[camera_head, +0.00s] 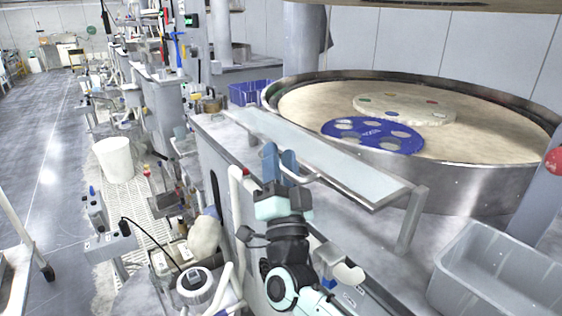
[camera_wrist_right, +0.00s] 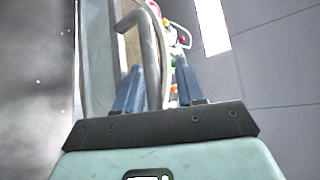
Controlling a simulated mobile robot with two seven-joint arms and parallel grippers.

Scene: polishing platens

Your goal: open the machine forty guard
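The guard is a long, flat grey panel (camera_head: 330,155) along the near side of the round polishing platen (camera_head: 460,130). A curved bar handle (camera_head: 310,177) is on its near edge. My right gripper (camera_head: 280,160), with blue fingers, is at this handle. In the right wrist view the handle (camera_wrist_right: 152,55) runs down into the gap between the parted fingers (camera_wrist_right: 160,88), close to the left one. Whether it touches a finger cannot be told. My left gripper is not in view.
A blue disc with holes (camera_head: 372,135) and a pale round plate (camera_head: 405,108) lie on the platen. A grey bin (camera_head: 500,268) stands at the lower right and a blue crate (camera_head: 250,92) behind the guard's far end.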

